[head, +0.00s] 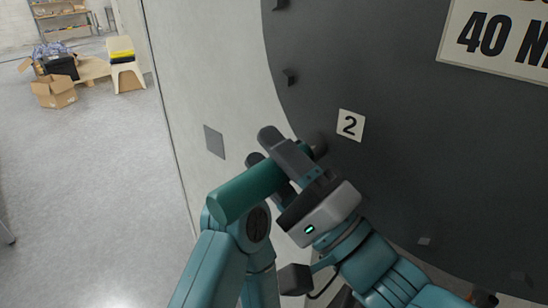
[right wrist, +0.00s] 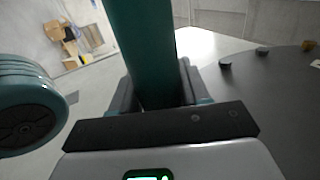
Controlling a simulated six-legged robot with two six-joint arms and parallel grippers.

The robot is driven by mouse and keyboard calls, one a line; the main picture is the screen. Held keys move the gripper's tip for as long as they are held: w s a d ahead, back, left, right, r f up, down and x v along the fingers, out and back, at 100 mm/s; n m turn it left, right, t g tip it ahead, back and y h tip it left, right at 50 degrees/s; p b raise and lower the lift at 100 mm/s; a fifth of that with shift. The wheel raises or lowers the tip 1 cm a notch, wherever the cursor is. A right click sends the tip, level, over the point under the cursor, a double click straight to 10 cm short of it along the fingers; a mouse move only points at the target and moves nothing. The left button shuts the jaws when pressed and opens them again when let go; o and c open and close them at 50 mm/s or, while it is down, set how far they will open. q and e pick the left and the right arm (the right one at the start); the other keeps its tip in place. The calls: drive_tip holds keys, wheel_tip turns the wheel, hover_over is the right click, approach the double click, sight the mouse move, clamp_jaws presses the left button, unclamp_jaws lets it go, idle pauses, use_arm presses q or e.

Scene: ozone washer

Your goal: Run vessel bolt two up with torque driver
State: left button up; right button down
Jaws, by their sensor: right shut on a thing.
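The torque driver is a dark green cylinder (head: 245,190) in the head view. My right gripper (head: 262,149) is shut on it, its dark fingers on either side of the body. The driver's dark nose points up and right to the dark round vessel face (head: 420,170), just left of the white label "2" (head: 351,125). Bolt two is hidden behind the driver's nose and fingers, so I cannot tell whether they touch. In the right wrist view the driver (right wrist: 145,50) rises between the fingers (right wrist: 158,92). My left gripper is not in view.
A pale wall panel (head: 210,80) borders the vessel face. Several small dark bolts or tabs (head: 290,77) sit along the face's rim. A "40 N" sign (head: 500,38) is at upper right. Open floor (head: 90,190) lies left, with cardboard boxes (head: 54,92) far back.

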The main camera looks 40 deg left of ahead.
sight(234, 179)
drive_tip(key=shift+s+a, duration=0.1)
drive_tip(key=shift+s, duration=1)
drive_tip(key=shift+s+b, duration=0.5)
drive_tip(key=shift+b, duration=0.05)
drive_tip(key=shift+s+a+b, duration=0.1)
drive_tip(key=shift+s+b, duration=0.25)
drive_tip(key=shift+s, duration=0.65)
drive_tip(key=shift+s, duration=0.15)
